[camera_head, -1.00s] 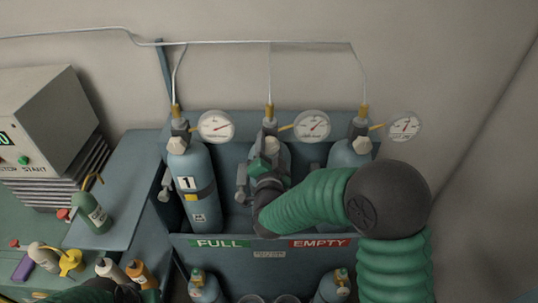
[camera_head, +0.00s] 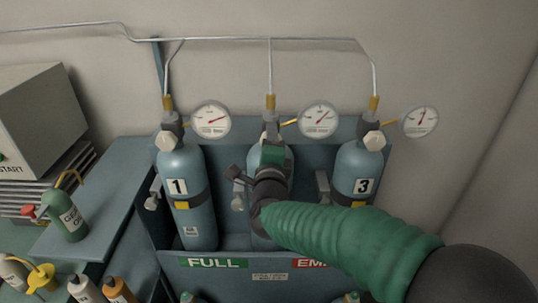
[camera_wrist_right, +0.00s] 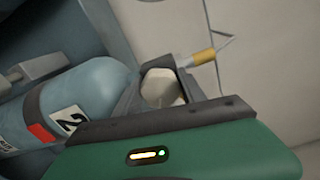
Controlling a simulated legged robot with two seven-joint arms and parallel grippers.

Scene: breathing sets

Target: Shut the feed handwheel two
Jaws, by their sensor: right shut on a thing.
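Cylinder two (camera_head: 257,217) stands in the middle of the blue rack, mostly behind my right arm. Its number 2 label shows in the right wrist view (camera_wrist_right: 70,121). Its handwheel (camera_wrist_right: 160,88) is a pale, faceted knob at the cylinder's top, beside a brass fitting (camera_wrist_right: 202,55). My right gripper (camera_head: 271,139) reaches the valve from the front, its dark jaws shut on the handwheel. The head view hides most of this grip behind the green gripper body. My left gripper is not in view.
Cylinder one (camera_head: 180,212) and cylinder three (camera_head: 358,172) stand on either side, with pale handwheels on their valves. Round gauges, including the middle one (camera_head: 319,119), sit close to the right of each valve. Bottles crowd the lower left. The rack's front panel (camera_head: 225,264) reads FULL.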

